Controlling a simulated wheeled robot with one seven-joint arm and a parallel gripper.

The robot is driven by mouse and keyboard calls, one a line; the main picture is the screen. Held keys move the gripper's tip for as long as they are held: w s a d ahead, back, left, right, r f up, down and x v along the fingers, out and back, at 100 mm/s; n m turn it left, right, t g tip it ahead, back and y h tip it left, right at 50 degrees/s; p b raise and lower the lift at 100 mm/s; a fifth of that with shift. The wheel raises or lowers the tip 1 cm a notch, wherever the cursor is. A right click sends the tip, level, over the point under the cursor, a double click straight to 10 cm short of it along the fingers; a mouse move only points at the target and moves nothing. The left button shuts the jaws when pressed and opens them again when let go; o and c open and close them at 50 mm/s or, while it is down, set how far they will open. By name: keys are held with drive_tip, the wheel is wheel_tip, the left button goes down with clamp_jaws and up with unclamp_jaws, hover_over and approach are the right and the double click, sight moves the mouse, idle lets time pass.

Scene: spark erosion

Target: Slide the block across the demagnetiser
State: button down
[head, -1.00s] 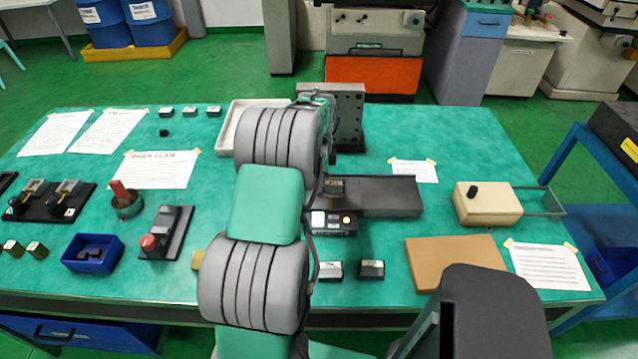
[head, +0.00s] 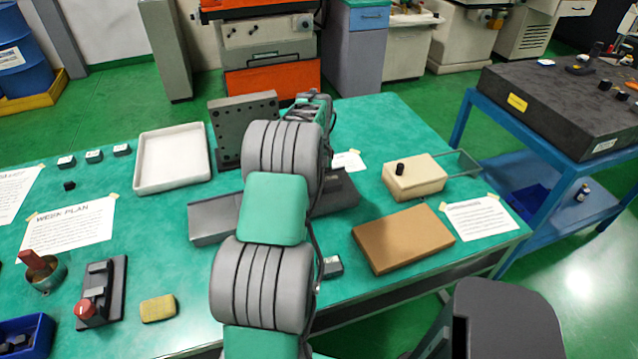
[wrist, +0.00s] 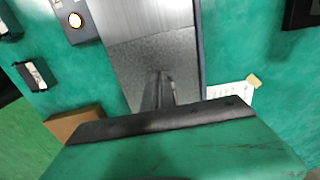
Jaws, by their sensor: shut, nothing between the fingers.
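The long grey plate (head: 215,217), which I take to be the demagnetiser, lies across the mid-table. My arm hides its middle in the head view. I see no block on the visible part of the plate. A small dark block with a pale label (head: 332,266) stands on the table in front.
A cream box with a black knob (head: 414,178) and a brown board (head: 403,238) lie to the right. A white tray (head: 172,160) and an upright drilled plate (head: 240,125) stand behind. A blue cart (head: 540,150) stands beyond the right edge.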

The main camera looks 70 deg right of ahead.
drive_tip(key=w, duration=0.1)
drive_tip(key=w+a, duration=0.2)
drive_tip(key=shift+w+a+r, duration=0.15)
drive_tip(key=shift+w+r, duration=0.05)
drive_tip(key=shift+r, duration=0.05)
wheel_tip(320, 180, up, 10)
drive_tip(key=b, duration=0.1)
drive_tip(key=shift+f, duration=0.25)
idle(0.3)
